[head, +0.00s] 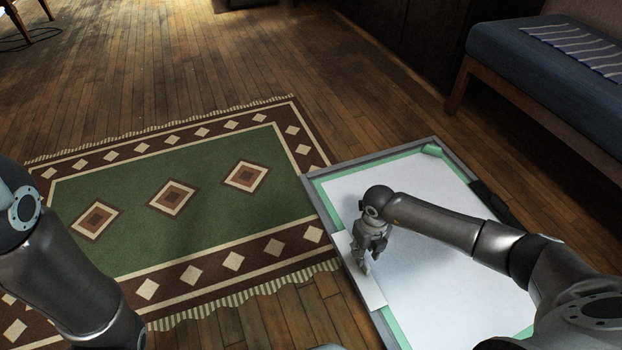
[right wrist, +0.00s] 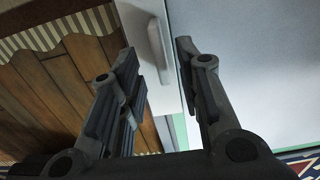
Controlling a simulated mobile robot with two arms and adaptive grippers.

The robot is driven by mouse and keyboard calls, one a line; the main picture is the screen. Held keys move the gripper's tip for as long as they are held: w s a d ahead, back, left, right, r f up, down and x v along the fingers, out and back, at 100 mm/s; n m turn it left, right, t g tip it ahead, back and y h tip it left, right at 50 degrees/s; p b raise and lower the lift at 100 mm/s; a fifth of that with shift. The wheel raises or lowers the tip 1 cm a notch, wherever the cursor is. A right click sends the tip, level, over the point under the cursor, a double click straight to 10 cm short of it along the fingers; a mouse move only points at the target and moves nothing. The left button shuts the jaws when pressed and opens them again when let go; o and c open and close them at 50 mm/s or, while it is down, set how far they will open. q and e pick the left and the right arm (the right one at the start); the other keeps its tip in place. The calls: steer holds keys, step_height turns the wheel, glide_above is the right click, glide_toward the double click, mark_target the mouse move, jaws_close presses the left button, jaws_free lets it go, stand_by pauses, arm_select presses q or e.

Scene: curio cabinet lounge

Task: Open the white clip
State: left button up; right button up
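The white clip (head: 374,292) is a flat pale plate along the left edge of the framed white board (head: 440,255). In the right wrist view a raised bar of the clip (right wrist: 158,50) stands up from the plate. My right gripper (head: 366,266) points down over the clip. In the right wrist view its two fingers (right wrist: 156,62) are apart, with the bar showing between them. I cannot tell whether either finger touches the bar. My left arm comes in at the left of the head view, but its gripper is not in view.
The board has a grey frame with green strips inside it and lies on the wooden floor (head: 365,95). A green patterned rug (head: 215,185) lies to its left. A blue cushioned bench (head: 550,75) stands at the upper right. Open floor lies beyond the rug.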

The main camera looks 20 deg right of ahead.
step_height(320, 180, up, 6)
steer(key=p, duration=0.3)
steer(key=a+r+m+t+y+p, duration=0.1)
steer(key=a+r+m+y+p, duration=0.1)
steer(key=a+r+y+p, duration=0.35)
steer(key=a+r+m+y+p, duration=0.2)
steer(key=a+r+y+p, duration=0.15)
steer(key=a+p, duration=0.4)
steer(key=w+r+m+t+p, duration=0.6)
steer(key=r+m+t+p, duration=0.2)
steer(key=m, duration=0.3)
steer(key=shift+w+a+r+p, duration=0.2)
steer(key=shift+w+r+p, duration=0.15)
steer(key=shift+r+p, duration=0.4)
steer(key=shift+f, duration=0.15)
